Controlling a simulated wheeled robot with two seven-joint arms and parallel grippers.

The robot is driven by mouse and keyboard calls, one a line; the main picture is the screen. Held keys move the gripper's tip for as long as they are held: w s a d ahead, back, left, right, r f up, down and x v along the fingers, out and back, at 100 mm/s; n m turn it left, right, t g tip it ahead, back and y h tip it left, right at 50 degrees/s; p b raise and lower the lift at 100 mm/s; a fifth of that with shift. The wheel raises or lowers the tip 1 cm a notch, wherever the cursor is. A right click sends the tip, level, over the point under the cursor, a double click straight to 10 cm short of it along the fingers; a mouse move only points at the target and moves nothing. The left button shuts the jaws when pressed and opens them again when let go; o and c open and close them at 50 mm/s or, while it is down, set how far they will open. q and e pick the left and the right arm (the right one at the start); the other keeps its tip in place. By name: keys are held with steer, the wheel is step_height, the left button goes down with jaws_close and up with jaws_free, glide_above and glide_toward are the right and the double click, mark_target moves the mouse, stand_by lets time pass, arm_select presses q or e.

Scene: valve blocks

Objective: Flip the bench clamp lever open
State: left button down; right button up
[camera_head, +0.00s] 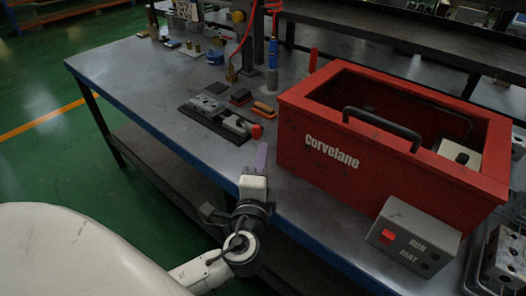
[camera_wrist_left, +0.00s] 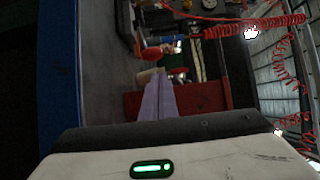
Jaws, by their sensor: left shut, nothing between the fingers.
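The bench clamp (camera_head: 233,126) is a small grey metal block on a dark base plate near the front edge of the bench, with a red-tipped lever (camera_head: 256,131) at its right end. In the left wrist view a red rounded tip (camera_wrist_left: 152,53) shows just beyond my fingers. My left gripper (camera_head: 262,154) is in front of the clamp, a little below the red tip in the picture. Its pale purple fingers are together and empty, and they also show in the left wrist view (camera_wrist_left: 157,97). Whether they touch the lever is not clear. My right gripper is out of view.
A large red Corvelane box (camera_head: 300,145) with a black handle stands just right of the clamp. A grey control box (camera_head: 413,238) with a red switch stands in front of it. A red coiled hose (camera_wrist_left: 255,26) hangs over the bench. The bench left of the clamp is mostly clear.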

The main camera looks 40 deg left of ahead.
arm_select(q)
steer(key=x, duration=0.6)
steer(key=shift+w+r, duration=0.1)
steer(key=shift+w+a+p, duration=0.3)
steer(key=shift+w+a, duration=0.1)
steer(key=shift+w, duration=0.2)
